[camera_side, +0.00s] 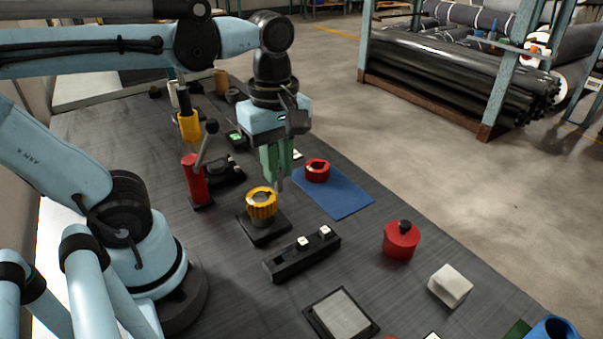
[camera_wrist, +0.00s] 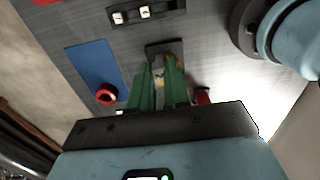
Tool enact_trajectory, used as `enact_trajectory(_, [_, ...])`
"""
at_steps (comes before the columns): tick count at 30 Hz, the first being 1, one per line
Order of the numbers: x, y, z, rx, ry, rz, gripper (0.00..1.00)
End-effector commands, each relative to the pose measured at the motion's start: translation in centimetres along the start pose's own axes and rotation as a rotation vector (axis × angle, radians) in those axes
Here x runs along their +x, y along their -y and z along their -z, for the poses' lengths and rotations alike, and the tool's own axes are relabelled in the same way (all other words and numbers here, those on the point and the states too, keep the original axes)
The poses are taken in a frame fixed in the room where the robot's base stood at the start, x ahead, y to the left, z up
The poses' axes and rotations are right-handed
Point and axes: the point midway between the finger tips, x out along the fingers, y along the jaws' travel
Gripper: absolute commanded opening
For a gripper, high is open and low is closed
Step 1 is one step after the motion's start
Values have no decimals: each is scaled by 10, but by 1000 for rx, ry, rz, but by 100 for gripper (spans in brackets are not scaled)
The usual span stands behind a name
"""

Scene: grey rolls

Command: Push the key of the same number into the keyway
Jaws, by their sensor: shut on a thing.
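My gripper (camera_side: 279,172) points down with its green fingers shut on a small grey key (camera_side: 280,186), mostly hidden by the fingers. The key's lower end is just above and right of a yellow notched ring (camera_side: 262,203); I cannot tell whether they touch. The ring sits on a black square base (camera_side: 265,232). In the wrist view the ring (camera_wrist: 170,62) shows partly between the fingers. A black rack (camera_side: 290,262) in front holds two white-topped keys (camera_side: 303,241). A red ring (camera_side: 317,171) lies on a blue mat (camera_side: 343,203). The numbers are unreadable.
A red lidded pot (camera_side: 401,243), a white block (camera_side: 450,285) and a framed grey pad (camera_side: 342,315) stand at the front right. A red post (camera_side: 195,180) with a black lever is left of the ring. Bare table lies between the mat and the pot.

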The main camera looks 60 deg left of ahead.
Motion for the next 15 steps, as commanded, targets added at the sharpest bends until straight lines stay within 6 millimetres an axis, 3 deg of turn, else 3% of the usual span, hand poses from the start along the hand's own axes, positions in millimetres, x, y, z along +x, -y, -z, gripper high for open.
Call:
enact_trajectory(6, [-5,-13,49,-8,0,0,0])
enact_trajectory(15, [-6,-15,75,1,0,0,0])
